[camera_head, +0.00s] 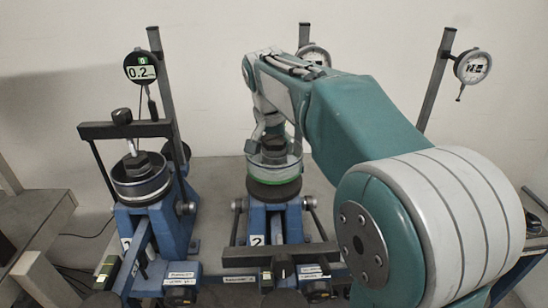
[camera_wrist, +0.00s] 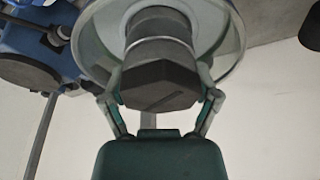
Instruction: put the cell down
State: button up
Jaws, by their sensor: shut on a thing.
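The cell (camera_head: 287,162) is a round cup with a pale wall and a green band at its lower edge. My gripper (camera_head: 270,138) is shut on its dark top knob, which shows large between the fingers in the wrist view (camera_wrist: 160,75). The cell is over the dark round seat (camera_head: 273,190) of the middle blue lever frame (camera_head: 256,222), marked 2. Whether its underside touches the seat is not clear. In the wrist view the cell's rim (camera_wrist: 236,45) curves around the knob; its underside is hidden.
The left lever frame (camera_head: 170,228) carries another cell (camera_head: 140,187) under a black crossbar (camera_head: 125,130). Dial gauges hang on posts at left (camera_head: 140,66), middle (camera_head: 316,55) and right (camera_head: 472,66). My arm hides much of the right side.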

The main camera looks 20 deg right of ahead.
aim_at(272, 140)
jog(key=shift+a+x, duration=0.15)
jog(key=shift+x, duration=0.8)
jog(key=shift+a+x, duration=0.15)
jog(key=shift+x, duration=0.8)
jog(key=shift+s+f, duration=0.1)
jog(key=o, duration=1.1)
jog(key=shift+f, duration=0.1)
jog(key=shift+o, duration=0.2)
jog(key=v, duration=1.2)
